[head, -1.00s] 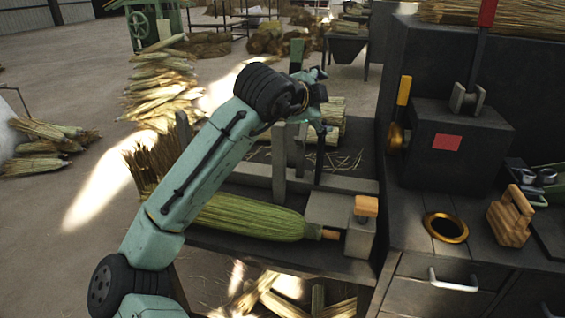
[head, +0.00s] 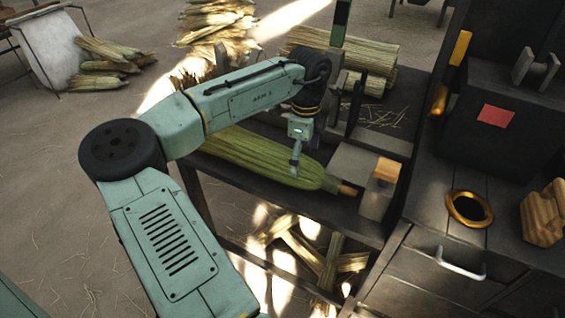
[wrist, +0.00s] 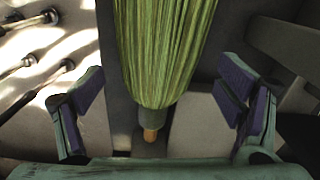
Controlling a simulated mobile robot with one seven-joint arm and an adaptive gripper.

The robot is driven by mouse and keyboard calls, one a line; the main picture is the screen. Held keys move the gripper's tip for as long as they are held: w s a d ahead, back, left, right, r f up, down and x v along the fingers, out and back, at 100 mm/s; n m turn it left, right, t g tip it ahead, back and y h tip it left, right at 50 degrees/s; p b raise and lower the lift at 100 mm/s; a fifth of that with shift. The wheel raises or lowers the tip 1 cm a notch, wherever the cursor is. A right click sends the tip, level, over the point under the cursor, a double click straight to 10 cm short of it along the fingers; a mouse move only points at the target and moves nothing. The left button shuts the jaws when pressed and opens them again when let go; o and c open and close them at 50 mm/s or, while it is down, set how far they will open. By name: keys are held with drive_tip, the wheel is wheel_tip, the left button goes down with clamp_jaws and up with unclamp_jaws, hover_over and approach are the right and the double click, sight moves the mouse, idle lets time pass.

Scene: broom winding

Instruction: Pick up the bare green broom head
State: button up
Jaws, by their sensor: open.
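The green broom head (head: 265,160) lies on its side on the dark bench shelf, its bristles toward the left and its narrow end with an orange-brown stub toward the right. In the wrist view the broom head (wrist: 165,50) runs down the middle, and its collar and stub sit between my two fingers. My gripper (head: 296,168) points down over the broom head in the head view. My gripper's fingers (wrist: 163,110) are spread wide, one on each side, with clear gaps to the broom. I cannot tell their exact height above it.
A grey block (head: 352,160) and a wooden-topped clamp (head: 382,185) stand beside the stub. Upright dark plates (head: 354,105) rise behind the broom. Straw bundles (head: 340,60) lie at the back of the bench. A dark cabinet (head: 440,255) borders the right.

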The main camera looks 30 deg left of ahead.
wheel_tip(320, 180, down, 5)
drive_tip(key=shift+f+p, duration=0.1)
drive_tip(key=shift+p, duration=0.5)
drive_tip(key=c, duration=1.5)
